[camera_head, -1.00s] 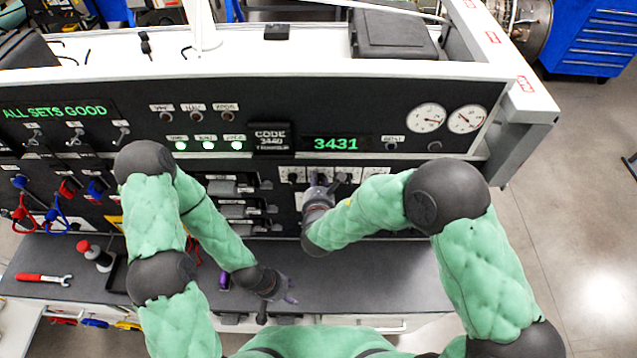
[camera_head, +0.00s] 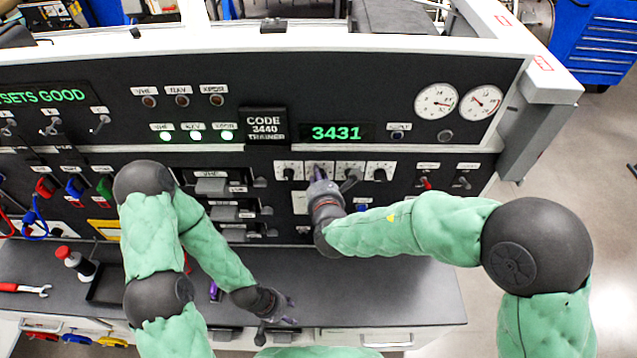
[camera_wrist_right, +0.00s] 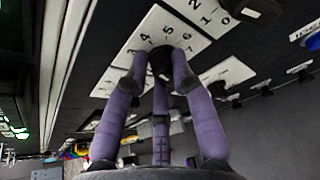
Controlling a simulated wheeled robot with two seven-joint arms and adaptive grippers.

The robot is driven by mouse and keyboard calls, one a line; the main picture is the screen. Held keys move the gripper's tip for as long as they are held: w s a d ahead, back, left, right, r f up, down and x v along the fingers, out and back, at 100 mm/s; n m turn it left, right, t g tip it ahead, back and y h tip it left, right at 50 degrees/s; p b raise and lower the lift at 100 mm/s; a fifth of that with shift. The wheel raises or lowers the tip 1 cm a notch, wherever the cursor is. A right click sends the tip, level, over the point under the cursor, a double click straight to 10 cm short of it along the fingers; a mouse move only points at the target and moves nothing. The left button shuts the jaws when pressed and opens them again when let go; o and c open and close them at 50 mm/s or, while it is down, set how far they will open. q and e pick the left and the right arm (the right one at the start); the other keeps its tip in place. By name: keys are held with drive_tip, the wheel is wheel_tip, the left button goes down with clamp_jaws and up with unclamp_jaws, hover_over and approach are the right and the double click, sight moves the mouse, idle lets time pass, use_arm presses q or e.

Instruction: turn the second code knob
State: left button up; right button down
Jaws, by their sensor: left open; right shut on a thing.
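The row of code knobs sits on white dial plates on the lower front panel. My right gripper (camera_head: 319,178) reaches up to the second knob from the left and covers most of it. In the right wrist view its purple fingers (camera_wrist_right: 160,72) are shut around that dark knob (camera_wrist_right: 161,58), on a white plate with printed digits. The first knob (camera_head: 289,173), third knob (camera_head: 350,174) and fourth knob (camera_head: 379,174) are untouched. The green display (camera_head: 336,133) reads 3431, and the sign (camera_head: 265,127) reads CODE 3440 TRAINER. My left gripper (camera_head: 284,306) is open and empty over the counter.
A grey counter (camera_head: 400,296) runs below the panel, clear on the right. A red-capped bottle (camera_head: 76,263) and a red wrench (camera_head: 22,288) are at left. Two round gauges (camera_head: 436,101) are at upper right. Switches and cables crowd the left.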

drive_tip(key=c, duration=1.3)
unclamp_jaws()
drive_tip(key=v, duration=1.2)
drive_tip(key=shift+f, duration=0.1)
